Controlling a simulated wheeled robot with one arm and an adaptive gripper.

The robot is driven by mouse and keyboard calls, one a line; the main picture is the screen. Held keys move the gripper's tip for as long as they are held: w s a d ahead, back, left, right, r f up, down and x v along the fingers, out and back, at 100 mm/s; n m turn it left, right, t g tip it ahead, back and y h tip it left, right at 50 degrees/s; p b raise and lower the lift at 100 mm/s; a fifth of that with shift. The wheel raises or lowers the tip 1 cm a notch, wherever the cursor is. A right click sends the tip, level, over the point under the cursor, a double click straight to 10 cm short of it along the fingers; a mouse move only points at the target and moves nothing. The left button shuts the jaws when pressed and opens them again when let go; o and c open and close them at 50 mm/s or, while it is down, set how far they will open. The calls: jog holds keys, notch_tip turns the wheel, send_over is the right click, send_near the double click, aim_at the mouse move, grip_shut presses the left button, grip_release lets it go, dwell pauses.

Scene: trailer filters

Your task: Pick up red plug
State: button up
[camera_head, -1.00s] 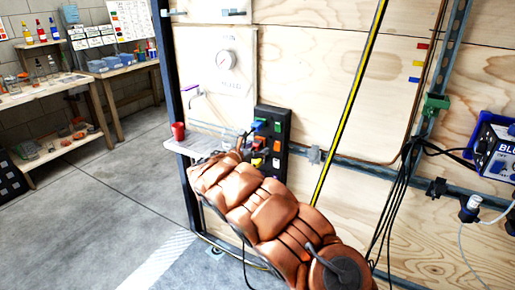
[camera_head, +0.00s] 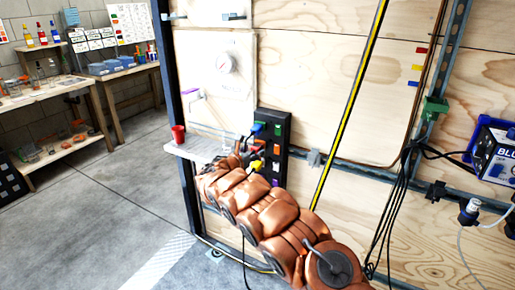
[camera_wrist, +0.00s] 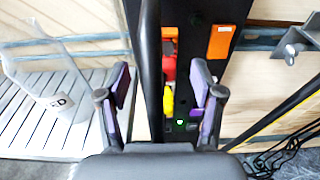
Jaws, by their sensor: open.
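In the wrist view a red plug (camera_wrist: 169,70) sits in the black panel (camera_wrist: 205,75), just above a yellow plug (camera_wrist: 168,100). My gripper (camera_wrist: 162,80) is open and empty, with a purple-padded finger on either side of the two plugs. A thick black cable (camera_wrist: 150,60) runs upright between the fingers, just left of the red plug. In the head view the black panel (camera_head: 281,145) stands on the plywood wall with a blue plug (camera_head: 257,127) and the yellow plug (camera_head: 256,166) showing.
A clear holder (camera_wrist: 50,75) stands over the slats in the wrist view. Black cables (camera_head: 395,200) hang to the right. The floor at left is open.

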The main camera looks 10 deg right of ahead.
jog(key=shift+x, duration=1.5)
jog(key=shift+c, duration=0.2)
grip_shut()
jog(key=shift+a+r, duration=0.1)
jog(key=shift+s+a+r, duration=0.3)
jog(key=shift+r, duration=0.15)
jog(key=s+a+r+b, duration=0.1)
jog(key=s+a+r, duration=0.6)
jog(key=s, duration=0.3)
jog(key=shift+a, duration=0.65)
